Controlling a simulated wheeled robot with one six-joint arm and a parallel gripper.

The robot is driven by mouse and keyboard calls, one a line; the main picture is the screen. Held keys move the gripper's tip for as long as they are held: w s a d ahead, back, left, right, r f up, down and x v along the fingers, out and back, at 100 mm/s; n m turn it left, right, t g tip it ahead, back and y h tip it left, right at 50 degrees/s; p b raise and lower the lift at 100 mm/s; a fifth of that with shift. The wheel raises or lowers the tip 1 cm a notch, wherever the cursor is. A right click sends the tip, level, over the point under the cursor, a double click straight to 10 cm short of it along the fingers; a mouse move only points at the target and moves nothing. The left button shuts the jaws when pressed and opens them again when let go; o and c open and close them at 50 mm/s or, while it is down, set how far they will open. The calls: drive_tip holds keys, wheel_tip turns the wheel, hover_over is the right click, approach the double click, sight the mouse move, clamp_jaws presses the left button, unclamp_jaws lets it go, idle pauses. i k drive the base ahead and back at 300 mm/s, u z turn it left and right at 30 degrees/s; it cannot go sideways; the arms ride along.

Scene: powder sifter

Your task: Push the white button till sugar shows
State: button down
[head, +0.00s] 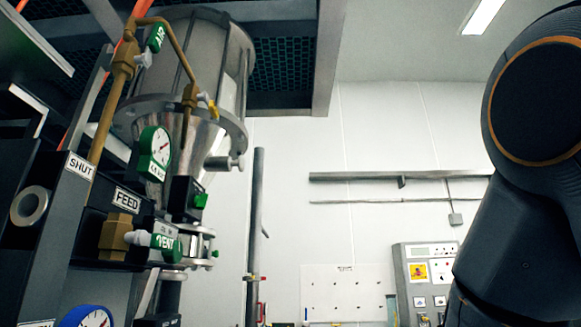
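The powder sifter has a clear-walled cylinder (205,62) over a metal cone (185,128) at upper left. Below the cone is a small flanged sight section (197,243); no sugar can be made out in it. A dark panel at left bears a SHUT label (79,166) and a FEED label (126,200). A pale metal ring with a dark centre (30,206) sits left of the SHUT label. I cannot tell whether it is a button, and no clearly white button shows. My gripper is out of view; only my dark arm shows at right.
Brass pipes, green-tagged AIR (156,38) and VENT (165,243) valves, a green gauge (155,153) and a blue gauge (88,317) crowd the left. A grey vertical pole (254,235) stands mid-picture. A control cabinet (427,283) stands at the back wall. Space between pole and arm looks open.

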sight(241, 162)
drive_tip(key=z, duration=0.7)
drive_tip(key=k, duration=0.55)
drive_tip(key=u, duration=1.05)
drive_tip(key=i, duration=0.5)
drive_tip(key=u, duration=0.05)
